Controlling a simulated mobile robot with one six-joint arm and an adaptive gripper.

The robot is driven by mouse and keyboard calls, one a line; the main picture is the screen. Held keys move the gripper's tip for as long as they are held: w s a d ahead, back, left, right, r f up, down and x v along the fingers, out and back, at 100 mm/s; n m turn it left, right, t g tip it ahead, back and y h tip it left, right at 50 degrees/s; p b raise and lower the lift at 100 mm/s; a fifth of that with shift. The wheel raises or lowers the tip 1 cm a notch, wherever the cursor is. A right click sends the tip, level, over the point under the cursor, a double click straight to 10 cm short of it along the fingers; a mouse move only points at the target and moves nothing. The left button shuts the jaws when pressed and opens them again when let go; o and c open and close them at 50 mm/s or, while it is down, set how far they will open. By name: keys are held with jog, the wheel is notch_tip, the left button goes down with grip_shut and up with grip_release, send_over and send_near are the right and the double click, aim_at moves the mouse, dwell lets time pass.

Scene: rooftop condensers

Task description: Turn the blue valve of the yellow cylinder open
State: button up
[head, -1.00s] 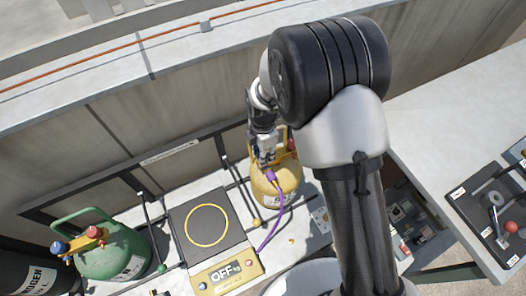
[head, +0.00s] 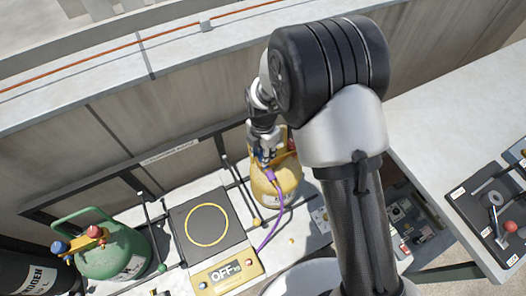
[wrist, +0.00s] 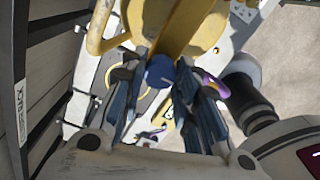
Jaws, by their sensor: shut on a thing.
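The yellow cylinder (head: 272,190) stands right of the scale, partly hidden behind my arm; it also fills the top of the wrist view (wrist: 185,22). A purple hose (head: 278,212) runs from its top. The blue valve (wrist: 160,72) shows in the wrist view between the two fingers. My gripper (wrist: 162,85) is shut on the blue valve, one finger on each side of it. In the head view my gripper (head: 264,152) is at the cylinder's top, where the valve is mostly hidden.
A green cylinder (head: 118,252) with a blue and a red knob stands at left, beside a black cylinder (head: 38,278). A scale (head: 205,228) reading OFF lies between the green and yellow cylinders.

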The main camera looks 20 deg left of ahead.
jog(key=o, duration=1.1)
jog(key=shift+c, duration=0.2)
notch_tip(320, 180, up, 12)
